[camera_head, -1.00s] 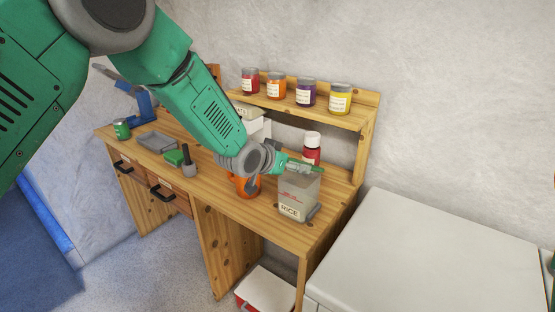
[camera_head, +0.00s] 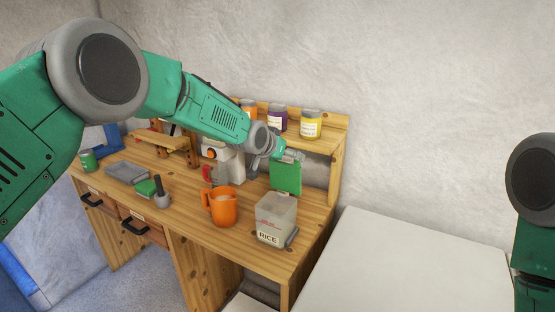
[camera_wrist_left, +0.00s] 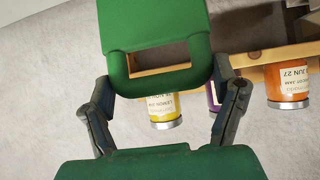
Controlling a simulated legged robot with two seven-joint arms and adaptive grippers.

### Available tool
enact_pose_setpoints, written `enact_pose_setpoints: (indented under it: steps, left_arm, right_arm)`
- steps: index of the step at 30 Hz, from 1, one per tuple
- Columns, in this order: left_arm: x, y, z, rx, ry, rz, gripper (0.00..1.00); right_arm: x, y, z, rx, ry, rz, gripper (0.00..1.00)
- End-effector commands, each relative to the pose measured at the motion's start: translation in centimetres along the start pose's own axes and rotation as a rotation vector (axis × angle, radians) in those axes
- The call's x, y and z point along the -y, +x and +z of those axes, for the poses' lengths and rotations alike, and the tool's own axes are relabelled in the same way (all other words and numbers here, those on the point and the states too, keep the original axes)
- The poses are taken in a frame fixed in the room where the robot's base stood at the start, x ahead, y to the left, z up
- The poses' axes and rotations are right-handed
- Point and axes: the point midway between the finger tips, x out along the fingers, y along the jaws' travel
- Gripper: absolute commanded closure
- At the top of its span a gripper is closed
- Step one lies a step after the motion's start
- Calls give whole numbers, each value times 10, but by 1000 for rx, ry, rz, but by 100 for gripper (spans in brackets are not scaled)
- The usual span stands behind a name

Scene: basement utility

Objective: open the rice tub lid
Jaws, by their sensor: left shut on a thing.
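The rice tub (camera_head: 274,222) stands upright near the right front of the wooden bench. It is a clear box with a "RICE" label and pale contents, and its top looks uncovered. My left gripper (camera_head: 290,157) is up behind the tub, shut on a flat green lid (camera_head: 286,178). The lid hangs on edge below the gripper, apart from the tub. In the left wrist view the lid (camera_wrist_left: 155,25) fills the top middle, its looped end between my two fingers (camera_wrist_left: 165,105). My right gripper is out of view; only part of that arm shows at the right edge.
An orange jug (camera_head: 222,208) stands left of the tub. Jam jars (camera_head: 311,124) line the shelf behind. A dark pestle stands in a grey mortar (camera_head: 162,199) further left. A white flat-topped surface (camera_head: 410,262) lies right of the bench.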

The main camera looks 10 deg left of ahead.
Motion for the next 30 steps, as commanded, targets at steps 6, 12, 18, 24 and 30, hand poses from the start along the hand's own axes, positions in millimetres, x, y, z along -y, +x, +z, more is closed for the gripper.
enact_pose_setpoints:
  steps: [6,12,18,24,30]
  left_arm:
    - [0,10,-6,106,-1,-1,71]
    - [-1,16,-8,177,0,0,71]
    - [-1,20,-10,219,1,1,71]
    - [-1,22,-9,239,1,1,71]
    - [-1,22,-9,244,2,1,71]
  right_arm:
    - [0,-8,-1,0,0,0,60]
    - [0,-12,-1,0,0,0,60]
    - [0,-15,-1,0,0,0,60]
    - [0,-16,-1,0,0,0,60]
    - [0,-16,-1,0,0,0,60]
